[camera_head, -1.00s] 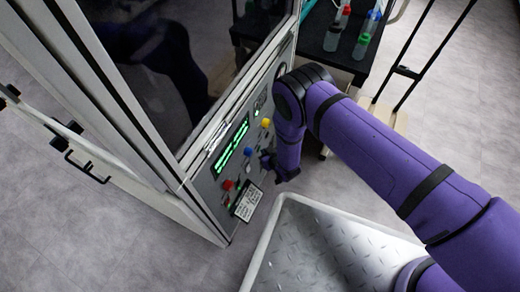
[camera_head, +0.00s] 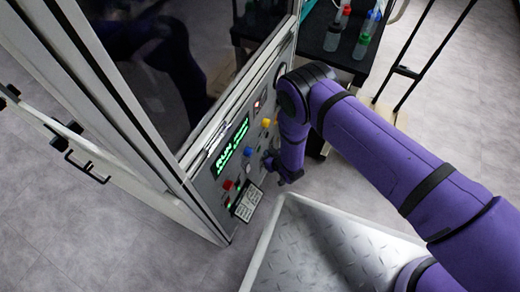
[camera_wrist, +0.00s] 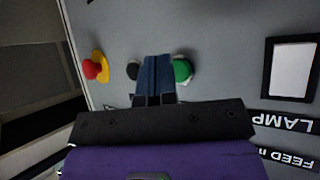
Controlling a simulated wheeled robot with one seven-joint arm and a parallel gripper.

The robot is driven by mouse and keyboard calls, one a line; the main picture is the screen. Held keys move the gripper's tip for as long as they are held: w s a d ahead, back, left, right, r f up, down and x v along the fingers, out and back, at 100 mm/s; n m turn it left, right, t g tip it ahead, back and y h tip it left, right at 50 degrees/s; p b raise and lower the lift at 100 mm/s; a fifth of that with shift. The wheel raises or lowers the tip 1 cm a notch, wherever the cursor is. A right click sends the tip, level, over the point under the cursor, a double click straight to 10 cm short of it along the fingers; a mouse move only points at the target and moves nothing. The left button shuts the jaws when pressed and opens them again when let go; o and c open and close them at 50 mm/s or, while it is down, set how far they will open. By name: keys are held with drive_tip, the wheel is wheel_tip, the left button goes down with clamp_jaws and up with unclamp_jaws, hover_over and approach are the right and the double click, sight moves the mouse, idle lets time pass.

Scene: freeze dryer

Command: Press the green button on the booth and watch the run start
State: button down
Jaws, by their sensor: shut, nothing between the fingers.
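The booth's grey control panel (camera_head: 213,190) is at the lower centre of the head view, with a lit green display (camera_head: 232,147) whose large top text looks like RUN. In the wrist view, the green button (camera_wrist: 183,71) lies just right of my shut, empty fingers (camera_wrist: 157,62), partly hidden by them. I cannot tell whether they touch it. My gripper (camera_head: 268,160) is close to the panel in the head view.
A black button (camera_wrist: 133,70) and a red knob on a yellow collar (camera_wrist: 92,68) lie left of my fingers. A metal tread-plate platform (camera_head: 325,245) stands below. A dark cart with bottles (camera_head: 335,38) is behind. The glazed door (camera_head: 175,70) is above the panel.

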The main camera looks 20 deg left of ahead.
drive_tip(key=shift+s+d, duration=0.2)
drive_tip(key=shift+d, duration=2.3)
